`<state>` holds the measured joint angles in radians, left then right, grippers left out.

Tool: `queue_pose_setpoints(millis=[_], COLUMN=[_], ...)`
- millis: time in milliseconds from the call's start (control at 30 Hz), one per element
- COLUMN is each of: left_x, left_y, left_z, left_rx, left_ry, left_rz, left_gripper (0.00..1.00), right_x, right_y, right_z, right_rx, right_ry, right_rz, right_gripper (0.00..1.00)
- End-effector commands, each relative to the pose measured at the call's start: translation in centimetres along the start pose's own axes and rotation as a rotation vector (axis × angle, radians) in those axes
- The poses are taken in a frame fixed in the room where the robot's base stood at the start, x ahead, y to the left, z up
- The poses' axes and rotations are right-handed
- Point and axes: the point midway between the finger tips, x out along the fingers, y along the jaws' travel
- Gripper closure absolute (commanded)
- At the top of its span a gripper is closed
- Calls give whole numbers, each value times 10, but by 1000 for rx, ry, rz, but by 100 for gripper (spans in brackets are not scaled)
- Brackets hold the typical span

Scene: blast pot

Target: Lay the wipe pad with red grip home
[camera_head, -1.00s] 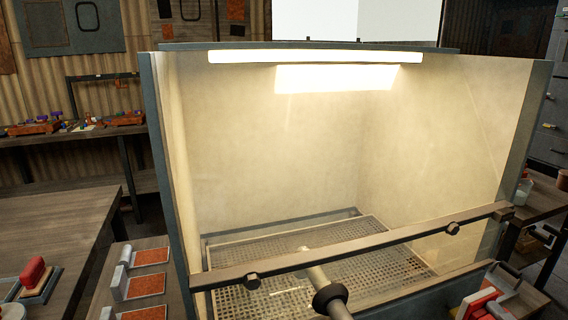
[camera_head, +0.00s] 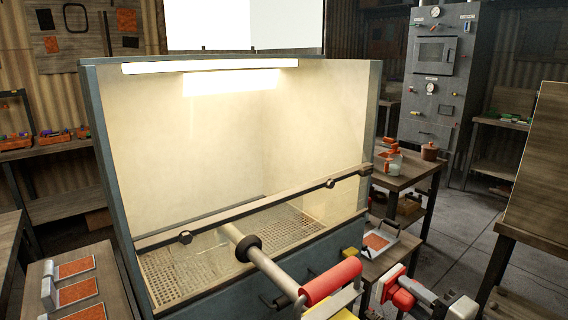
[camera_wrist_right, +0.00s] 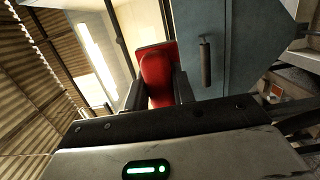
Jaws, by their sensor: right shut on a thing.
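My right gripper (camera_head: 412,292) is at the bottom right of the head view, shut on the red grip of the wipe pad (camera_head: 387,283). The pad is held in the air, tilted, with its pale plate facing left. In the wrist view the red grip (camera_wrist_right: 157,75) sits between the two dark fingers. A small tray with an orange inset (camera_head: 377,242) lies on a low stand beyond the gripper. My left gripper is not in view.
The lit blast cabinet (camera_head: 110,200) fills the middle, with a bar across its opening. Several orange-inset trays (camera_head: 77,291) lie on the left bench. Shelves and a grey control cabinet (camera_head: 432,100) stand behind; floor is open at right.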

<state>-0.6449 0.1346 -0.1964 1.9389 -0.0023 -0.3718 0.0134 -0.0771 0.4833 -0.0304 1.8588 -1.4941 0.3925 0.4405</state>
Motion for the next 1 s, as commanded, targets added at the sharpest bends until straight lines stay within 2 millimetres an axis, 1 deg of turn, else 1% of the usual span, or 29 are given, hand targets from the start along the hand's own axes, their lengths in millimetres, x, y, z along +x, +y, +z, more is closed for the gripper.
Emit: queue_pose_setpoints(millis=[33, 300, 700, 1000], left_x=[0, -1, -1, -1], left_y=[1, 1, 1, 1], left_z=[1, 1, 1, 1], left_rx=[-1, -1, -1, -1], left_ry=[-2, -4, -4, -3], left_rz=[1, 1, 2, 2], left_gripper=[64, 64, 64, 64], right_x=[-4, -21, -42, -40], right_y=[0, 6, 23, 24], right_z=[6, 38, 76, 30], right_rx=[-3, -4, -3, 0], right_ry=[1, 12, 30, 51], right_rz=[-2, -1, 0, 1], right_gripper=[100, 100, 100, 100])
